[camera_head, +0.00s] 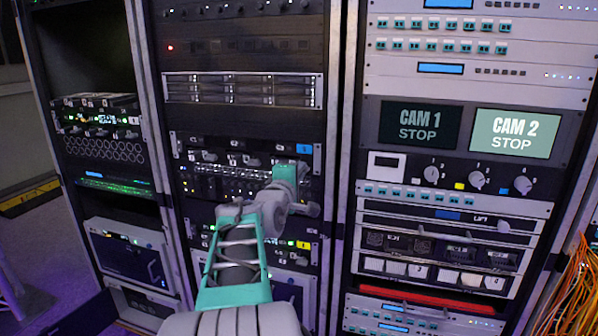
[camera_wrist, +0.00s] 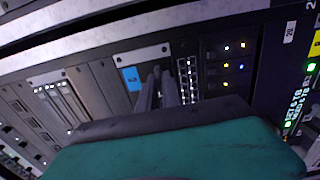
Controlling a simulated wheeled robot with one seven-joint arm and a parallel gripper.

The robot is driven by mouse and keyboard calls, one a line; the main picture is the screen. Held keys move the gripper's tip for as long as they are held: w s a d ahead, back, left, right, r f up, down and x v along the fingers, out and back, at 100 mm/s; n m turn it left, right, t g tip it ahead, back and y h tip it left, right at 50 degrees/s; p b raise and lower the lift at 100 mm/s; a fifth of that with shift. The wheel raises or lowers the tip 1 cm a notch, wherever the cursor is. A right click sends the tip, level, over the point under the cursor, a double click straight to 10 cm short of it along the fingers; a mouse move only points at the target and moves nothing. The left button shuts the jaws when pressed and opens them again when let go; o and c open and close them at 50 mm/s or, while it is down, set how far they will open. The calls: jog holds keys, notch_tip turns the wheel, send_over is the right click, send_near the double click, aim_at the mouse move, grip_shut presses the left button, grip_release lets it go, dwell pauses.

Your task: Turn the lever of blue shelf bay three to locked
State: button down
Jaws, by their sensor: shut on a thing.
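The blue shelf (camera_head: 230,150) is the dark unit in the middle rack, with a blue tag (camera_head: 305,149) at its right end. A row of small levers runs along it, and some show at its left (camera_head: 208,156). My teal gripper reaches the right part of this shelf and hides the levers behind it. In the wrist view my gripper's two fingers (camera_wrist: 160,88) are close together against the panel, beside the blue tag (camera_wrist: 131,78). They are shut on a small lever that is mostly hidden. Its bay number and angle cannot be read.
A similar shelf with a yellow tag (camera_head: 303,245) sits just below, partly behind my arm. A rack post (camera_head: 340,150) stands close right of my gripper. Orange cables (camera_head: 580,290) hang at far right. The CAM 2 screen (camera_head: 514,134) is lit.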

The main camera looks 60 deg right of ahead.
dwell(0.3)
jog(key=c, duration=1.6)
grip_release()
jog(key=shift+o, duration=0.2)
jog(key=s+a, duration=0.1)
jog(key=a, duration=0.6)
jog(key=shift+s+a+b, duration=0.15)
jog(key=shift+a+b, duration=0.2)
